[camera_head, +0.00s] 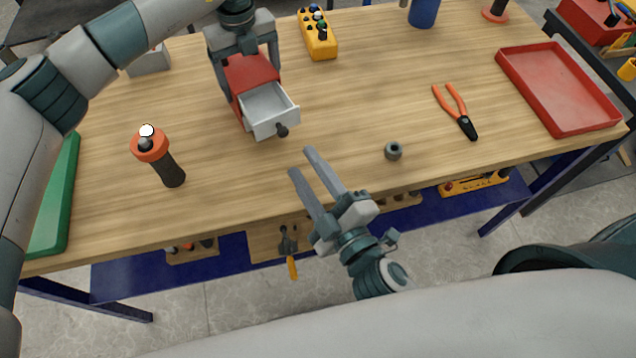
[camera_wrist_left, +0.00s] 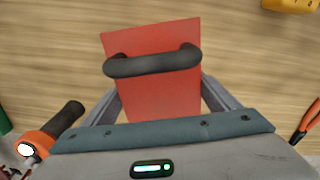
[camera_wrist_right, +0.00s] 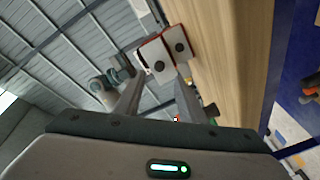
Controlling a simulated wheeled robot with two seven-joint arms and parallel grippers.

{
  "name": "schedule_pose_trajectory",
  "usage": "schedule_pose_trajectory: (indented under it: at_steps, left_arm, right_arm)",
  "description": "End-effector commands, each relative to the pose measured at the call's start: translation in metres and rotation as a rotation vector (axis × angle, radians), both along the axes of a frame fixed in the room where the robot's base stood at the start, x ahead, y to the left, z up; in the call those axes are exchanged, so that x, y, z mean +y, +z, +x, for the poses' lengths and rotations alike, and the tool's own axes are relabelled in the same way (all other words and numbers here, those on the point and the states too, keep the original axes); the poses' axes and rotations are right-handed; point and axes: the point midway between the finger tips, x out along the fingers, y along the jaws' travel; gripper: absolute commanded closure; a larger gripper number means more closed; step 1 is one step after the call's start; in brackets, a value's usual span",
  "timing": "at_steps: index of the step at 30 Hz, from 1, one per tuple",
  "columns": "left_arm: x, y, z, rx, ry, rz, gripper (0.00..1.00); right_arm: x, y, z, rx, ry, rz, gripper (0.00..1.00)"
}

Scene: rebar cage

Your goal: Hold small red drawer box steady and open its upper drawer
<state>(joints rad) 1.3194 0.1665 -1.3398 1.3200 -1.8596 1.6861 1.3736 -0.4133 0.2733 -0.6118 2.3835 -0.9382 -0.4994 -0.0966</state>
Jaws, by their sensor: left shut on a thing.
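The small red drawer box (camera_head: 250,72) stands on the wooden table at the upper left of the head view. Its upper drawer (camera_head: 268,104), white with a dark knob (camera_head: 282,130), is pulled out towards the front. My left gripper (camera_head: 246,62) is over the box from above, its fingers shut on the box's sides. The left wrist view shows the red top and its dark handle (camera_wrist_left: 152,62). My right gripper (camera_head: 300,161) is open and empty near the table's front edge, apart from the knob. The right wrist view shows both drawer fronts (camera_wrist_right: 157,58).
A grey nut (camera_head: 393,151), orange pliers (camera_head: 455,110) and a red tray (camera_head: 560,90) lie to the right. A yellow control box (camera_head: 317,36) is behind. Table between box and nut is clear.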

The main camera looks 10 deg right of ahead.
Motion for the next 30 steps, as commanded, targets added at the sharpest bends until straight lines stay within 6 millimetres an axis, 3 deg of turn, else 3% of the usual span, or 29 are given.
schedule_pose_trajectory:
  at_steps: [6,12,27,28,30]
  left_arm:
    - [0.0,0.001,0.001,-0.002,0.0,-0.001,0.67]
    - [0.0,0.001,0.001,-0.002,0.0,-0.001,0.67]
    - [0.0,0.001,0.001,-0.001,0.0,-0.002,0.67]
    - [0.0,0.001,0.001,-0.001,0.0,-0.002,0.12]
    - [0.0,0.001,0.0,-0.001,0.0,-0.001,0.0]
  right_arm:
    - [-0.007,0.0,-0.024,0.002,-0.001,0.001,0.63]
    - [-0.01,0.0,-0.035,0.002,-0.001,-0.001,0.63]
    - [-0.01,0.0,-0.038,0.001,0.001,-0.001,0.63]
    - [-0.01,0.0,-0.037,0.001,0.001,-0.001,0.63]
    - [-0.01,0.0,-0.037,0.001,0.001,-0.001,0.63]
